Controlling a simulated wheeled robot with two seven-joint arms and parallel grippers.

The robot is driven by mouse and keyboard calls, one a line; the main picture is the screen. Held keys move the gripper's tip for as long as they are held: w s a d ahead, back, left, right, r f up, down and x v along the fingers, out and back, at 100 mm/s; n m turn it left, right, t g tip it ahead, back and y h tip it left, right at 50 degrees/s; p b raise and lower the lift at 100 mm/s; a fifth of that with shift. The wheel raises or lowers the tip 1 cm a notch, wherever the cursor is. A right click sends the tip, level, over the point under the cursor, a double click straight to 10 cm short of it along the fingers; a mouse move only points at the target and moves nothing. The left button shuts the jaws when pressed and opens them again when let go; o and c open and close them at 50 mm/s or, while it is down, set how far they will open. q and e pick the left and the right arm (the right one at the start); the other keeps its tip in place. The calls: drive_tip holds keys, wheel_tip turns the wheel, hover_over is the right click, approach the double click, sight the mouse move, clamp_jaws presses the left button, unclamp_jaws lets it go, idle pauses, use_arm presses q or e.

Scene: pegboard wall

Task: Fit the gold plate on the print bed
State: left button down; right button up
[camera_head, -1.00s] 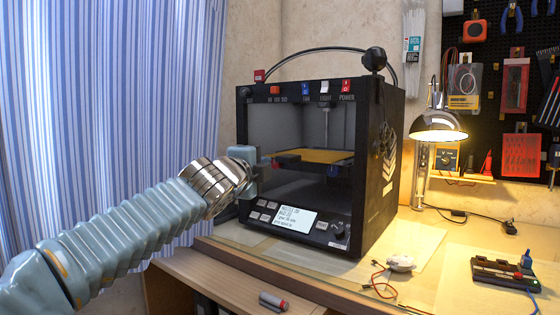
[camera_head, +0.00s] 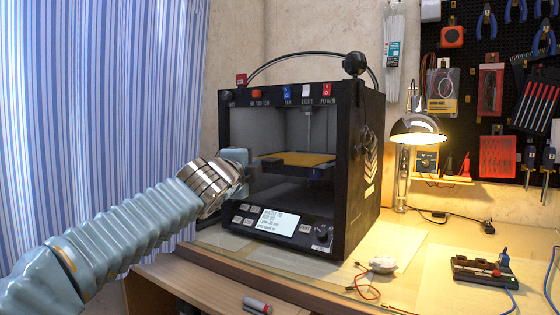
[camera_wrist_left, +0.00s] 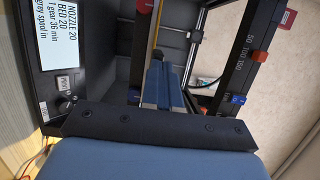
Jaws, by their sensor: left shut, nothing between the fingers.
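The gold plate (camera_head: 300,158) lies flat on the dark print bed (camera_head: 318,173) inside the black printer. From here I cannot tell whether it is fully seated. My left gripper (camera_head: 250,172) is at the left side of the printer's front opening, close to the left end of the bed; its fingertips are hard to make out in the head view. In the left wrist view the fingers (camera_wrist_left: 163,85) are shut together with nothing between them, pointing into the printer. A thin yellow edge of the plate (camera_wrist_left: 157,30) shows beyond them. My right gripper is not in view.
The printer's display (camera_head: 279,222) and knob (camera_head: 321,234) sit below the opening. A lit lamp (camera_head: 417,128) stands to the right. A white device with red wires (camera_head: 382,265) and a black holder (camera_head: 484,270) lie on the bench. A marker (camera_head: 257,305) lies lower in front.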

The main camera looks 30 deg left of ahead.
sight(266, 163)
use_arm(q)
drive_tip(key=shift+w, duration=0.8)
drive_tip(key=shift+w, duration=0.1)
drive_tip(key=shift+w+d, duration=0.15)
drive_tip(key=shift+w, duration=0.95)
drive_tip(key=shift+w+d, duration=0.1)
drive_tip(key=shift+w, duration=0.95)
drive_tip(key=s, duration=0.8)
drive_tip(key=shift+a, duration=0.35)
